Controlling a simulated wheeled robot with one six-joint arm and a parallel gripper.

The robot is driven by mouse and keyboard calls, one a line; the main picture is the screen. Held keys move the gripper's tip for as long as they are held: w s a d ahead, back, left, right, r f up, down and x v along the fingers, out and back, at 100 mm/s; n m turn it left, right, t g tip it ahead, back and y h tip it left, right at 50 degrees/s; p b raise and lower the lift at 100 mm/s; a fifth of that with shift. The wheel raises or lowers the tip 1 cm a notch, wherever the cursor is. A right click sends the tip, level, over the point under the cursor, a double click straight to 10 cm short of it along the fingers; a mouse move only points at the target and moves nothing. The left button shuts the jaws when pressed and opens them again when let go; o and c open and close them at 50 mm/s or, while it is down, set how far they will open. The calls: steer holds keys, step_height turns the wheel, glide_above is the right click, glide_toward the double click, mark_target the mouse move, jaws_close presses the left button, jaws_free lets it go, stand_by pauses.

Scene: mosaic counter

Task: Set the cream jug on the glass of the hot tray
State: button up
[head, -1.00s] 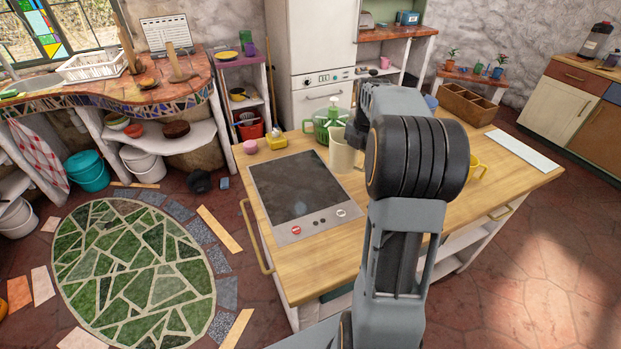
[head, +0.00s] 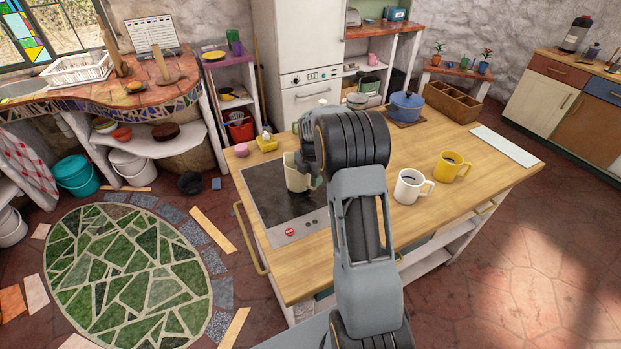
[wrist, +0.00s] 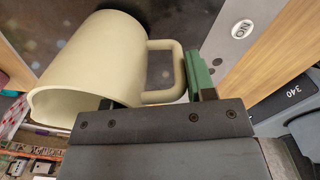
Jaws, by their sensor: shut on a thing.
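The cream jug (head: 297,172) is over the dark glass of the hot tray (head: 264,191) in the head view, upright or nearly so. My gripper (wrist: 193,75) is shut on the jug's handle in the wrist view, where the jug (wrist: 90,70) fills the left side. In the head view my arm hides most of my gripper and the tray's right part. The tray's front strip has a red button at its left. I cannot tell whether the jug's base touches the glass.
A white mug (head: 409,187) and a yellow mug (head: 451,167) stand on the wooden counter (head: 430,225) right of my arm. A blue pot (head: 405,107) stands behind. A yellow holder (head: 267,144) and a pink item (head: 241,150) sit by the tray's back edge.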

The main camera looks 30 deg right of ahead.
steer(key=shift+f, duration=0.6)
steer(key=shift+f, duration=0.1)
steer(key=shift+f, duration=0.15)
steer(key=o, duration=1.4)
